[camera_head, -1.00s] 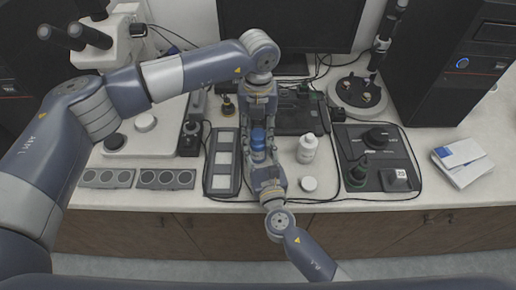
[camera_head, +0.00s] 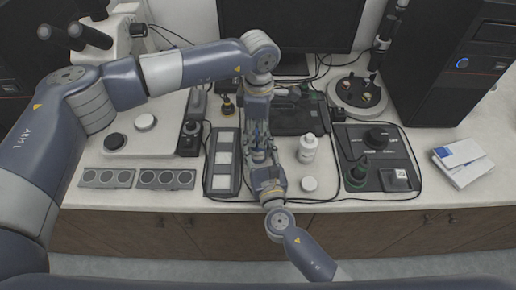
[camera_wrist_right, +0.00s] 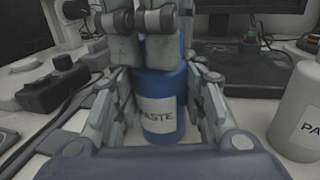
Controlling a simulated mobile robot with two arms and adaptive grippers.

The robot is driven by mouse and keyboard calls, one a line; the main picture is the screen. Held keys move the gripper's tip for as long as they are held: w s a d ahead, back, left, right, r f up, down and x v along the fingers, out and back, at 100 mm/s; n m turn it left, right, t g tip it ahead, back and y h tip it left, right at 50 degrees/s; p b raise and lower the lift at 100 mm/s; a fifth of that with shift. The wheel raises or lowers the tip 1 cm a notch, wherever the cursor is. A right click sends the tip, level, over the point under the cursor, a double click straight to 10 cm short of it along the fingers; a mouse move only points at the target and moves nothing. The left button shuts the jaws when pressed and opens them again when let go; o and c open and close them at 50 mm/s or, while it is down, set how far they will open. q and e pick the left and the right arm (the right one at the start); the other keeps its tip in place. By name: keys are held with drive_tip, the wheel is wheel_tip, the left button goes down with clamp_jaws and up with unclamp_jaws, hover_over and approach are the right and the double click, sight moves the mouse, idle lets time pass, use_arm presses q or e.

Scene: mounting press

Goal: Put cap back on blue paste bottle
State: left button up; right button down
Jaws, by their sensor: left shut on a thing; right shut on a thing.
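The blue paste bottle (camera_wrist_right: 161,88) stands upright in the right wrist view, its white PASTE label facing the camera. My right gripper (camera_wrist_right: 162,125) is shut on its body, one finger on each side. In the head view, the bottle (camera_head: 258,156) shows only in part between the two grippers. My left gripper (camera_head: 258,138) comes from behind, shut at the bottle's top. Its fingers also show in the right wrist view (camera_wrist_right: 150,22). They hide most of the blue cap and the bottle's neck, so I cannot tell how the cap sits.
A white bottle (camera_head: 307,148) and a white round disc (camera_head: 309,184) stand close to the right. A tray with pale panels (camera_head: 223,160) lies to the left. A black control unit (camera_head: 377,158) is farther right. Cables run behind.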

use_arm(q)
drive_tip(key=m, duration=0.9)
drive_tip(key=shift+m, duration=0.3)
drive_tip(key=o, duration=1.2)
drive_tip(key=shift+r, duration=2.25)
drive_tip(key=shift+c, duration=0.5)
